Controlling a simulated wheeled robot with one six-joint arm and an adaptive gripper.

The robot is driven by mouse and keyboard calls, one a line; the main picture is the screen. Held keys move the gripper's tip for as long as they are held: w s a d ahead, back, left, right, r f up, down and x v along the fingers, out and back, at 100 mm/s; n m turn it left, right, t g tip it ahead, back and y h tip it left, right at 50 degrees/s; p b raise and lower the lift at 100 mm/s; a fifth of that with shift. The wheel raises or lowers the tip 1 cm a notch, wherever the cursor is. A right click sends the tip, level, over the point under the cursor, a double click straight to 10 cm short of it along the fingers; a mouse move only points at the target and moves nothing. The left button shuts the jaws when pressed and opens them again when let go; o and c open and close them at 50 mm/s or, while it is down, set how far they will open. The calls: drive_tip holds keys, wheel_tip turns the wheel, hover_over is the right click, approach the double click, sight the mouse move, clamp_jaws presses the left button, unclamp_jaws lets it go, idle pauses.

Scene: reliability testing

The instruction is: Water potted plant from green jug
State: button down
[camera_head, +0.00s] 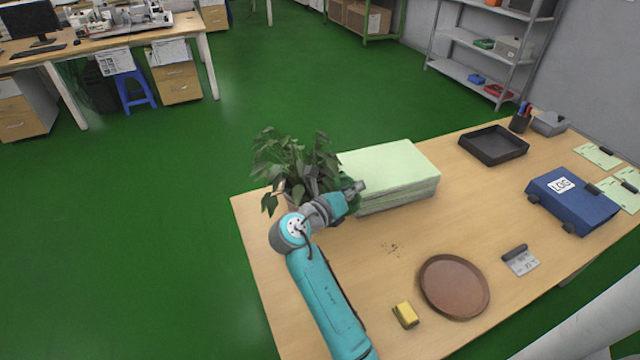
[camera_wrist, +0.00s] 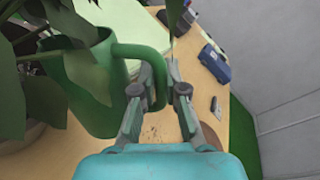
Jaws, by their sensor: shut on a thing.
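The potted plant (camera_head: 285,160) stands at the table's far left corner, its leaves spreading around and partly hiding its pot. Its leaves also fill the left side of the wrist view (camera_wrist: 30,75). The green jug (camera_wrist: 85,85) is beside and among the leaves in the wrist view. In the head view only a small part of the jug (camera_head: 350,186) shows behind my gripper. My gripper (camera_wrist: 158,88) is shut on the jug's handle (camera_wrist: 150,56). I cannot tell how far the jug is tilted, and no water is visible.
A pale green stack (camera_head: 395,170) stands just right of the plant and jug. Dark crumbs (camera_head: 393,249), a brown round tray (camera_head: 455,286) and a yellow block (camera_head: 405,315) lie nearer. The table's middle is mostly clear.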

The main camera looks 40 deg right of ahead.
drive_tip(key=shift+s+f+m, duration=0.3)
idle(0.7)
